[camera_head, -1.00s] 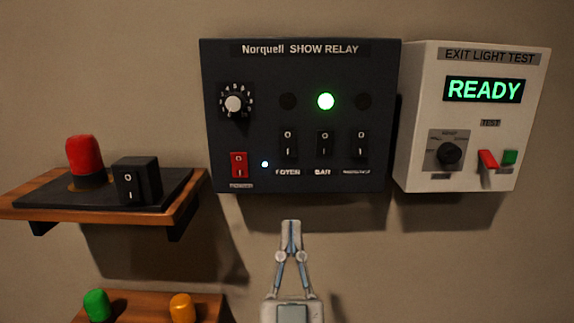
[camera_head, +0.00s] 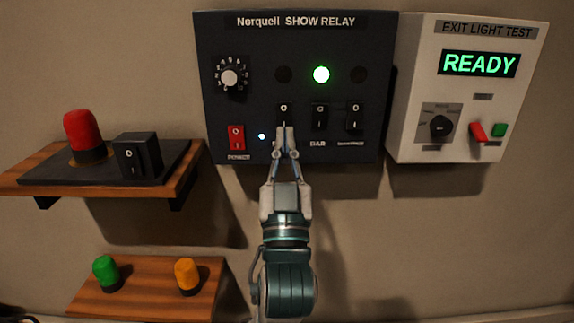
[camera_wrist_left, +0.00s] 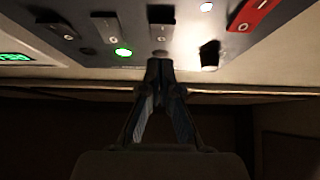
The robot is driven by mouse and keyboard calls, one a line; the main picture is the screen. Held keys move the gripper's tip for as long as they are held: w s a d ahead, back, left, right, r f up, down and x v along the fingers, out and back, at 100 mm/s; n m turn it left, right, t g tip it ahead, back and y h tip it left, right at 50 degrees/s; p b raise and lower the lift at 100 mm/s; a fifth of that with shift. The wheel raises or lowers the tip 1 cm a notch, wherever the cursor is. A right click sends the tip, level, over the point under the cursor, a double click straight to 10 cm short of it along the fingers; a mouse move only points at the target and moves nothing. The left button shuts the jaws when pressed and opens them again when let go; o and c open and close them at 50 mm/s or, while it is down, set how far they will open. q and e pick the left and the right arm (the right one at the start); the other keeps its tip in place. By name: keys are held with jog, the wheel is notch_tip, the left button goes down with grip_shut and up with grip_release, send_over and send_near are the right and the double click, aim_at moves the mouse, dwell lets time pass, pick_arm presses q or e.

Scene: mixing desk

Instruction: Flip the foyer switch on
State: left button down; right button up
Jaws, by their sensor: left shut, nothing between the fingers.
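The foyer switch (camera_head: 284,112) is a black rocker on the dark Norquell SHOW RELAY panel (camera_head: 240,20). Its upper part with the "O" mark shows in the head view; its lower part and most of its label are hidden by my left gripper (camera_head: 285,131). The left gripper is shut and empty, its tips over the lower end of the switch. I cannot tell if they touch it. In the wrist view the foyer switch (camera_wrist_left: 161,18) appears above the closed fingertips (camera_wrist_left: 160,62). The lamp above the foyer switch (camera_head: 284,74) is dark.
The BAR switch (camera_head: 320,116) and another rocker (camera_head: 355,117) are close on the right. The red POWER switch (camera_head: 236,137) is on the left. The bar lamp (camera_head: 321,74) glows green. A white EXIT LIGHT TEST box (camera_head: 410,120) and wooden shelves (camera_head: 190,165) flank the panel.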

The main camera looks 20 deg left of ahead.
aim_at(285, 122)
pick_arm(q)
jog(key=shift+w+a+f, duration=0.15)
jog(key=shift+w, duration=0.4)
jog(key=shift+w+a+f, duration=0.1)
jog(key=shift+w+a, duration=0.1)
jog(key=shift+w, duration=0.4)
jog(key=shift+w+a+f, duration=0.15)
jog(key=shift+w, duration=0.4)
